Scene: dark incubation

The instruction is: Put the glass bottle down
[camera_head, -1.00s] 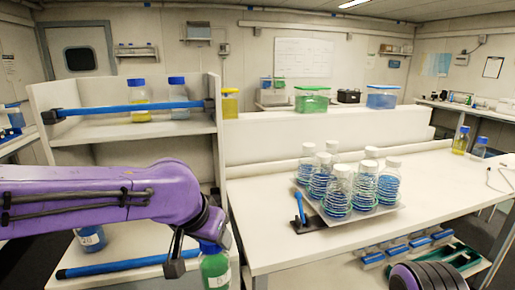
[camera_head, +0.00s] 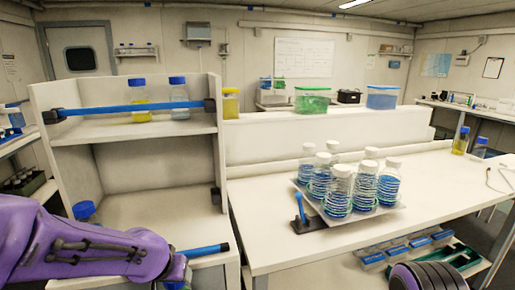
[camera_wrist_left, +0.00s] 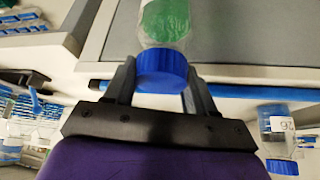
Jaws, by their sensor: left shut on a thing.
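The glass bottle (camera_wrist_left: 165,20) holds green liquid and has a blue cap (camera_wrist_left: 160,68). In the left wrist view the fingers of my left gripper (camera_wrist_left: 160,88) are on either side of the cap, shut on it. In the head view my left arm crosses the lower left in front of the shelf unit. The gripper there is at the bottom edge, and the bottle is mostly hidden or cut off. I cannot tell whether the bottle's base touches anything. My right gripper is not in view.
A blue-capped bottle (camera_head: 84,211) stands at the left of the lower shelf (camera_head: 160,215), whose middle is bare. A blue bar (camera_head: 205,250) runs along its front edge. Yellow and clear bottles (camera_head: 179,92) stand on the upper shelf. A tray of bottles (camera_head: 385,212) is on the bench.

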